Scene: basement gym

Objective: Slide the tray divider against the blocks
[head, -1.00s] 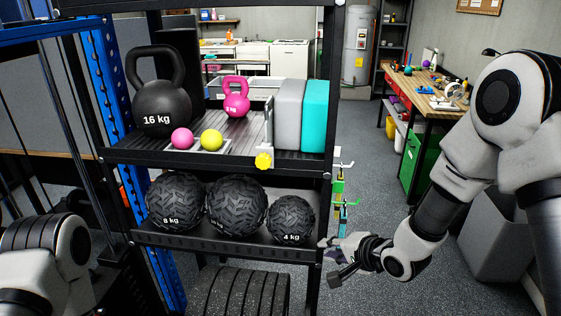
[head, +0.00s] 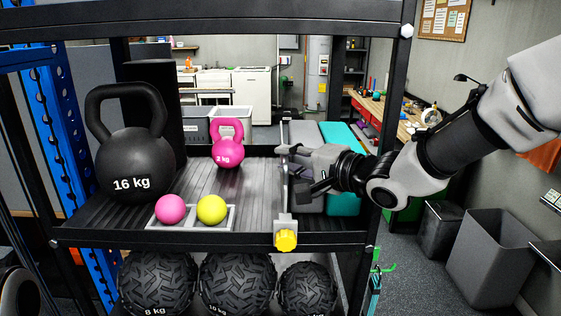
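The divider (head: 285,190) is a thin upright grey plate on the upper shelf, with a yellow knob (head: 286,240) at the shelf's front edge. Two blocks, one grey (head: 308,137) and one teal (head: 343,139), stand side by side to its right. My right gripper (head: 291,173) comes in from the right, in front of the blocks, with its fingertips at the divider. Its fingers look spread apart, with nothing clearly held. It hides parts of the blocks and divider, so I cannot tell whether they touch. My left gripper is out of view.
Left of the divider are a pink kettlebell (head: 228,148), a black kettlebell (head: 134,160), and a pink ball (head: 170,209) and yellow ball (head: 212,209) in a small holder. A black post (head: 389,130) bounds the shelf at right. Bare shelf (head: 258,185) lies left of the divider.

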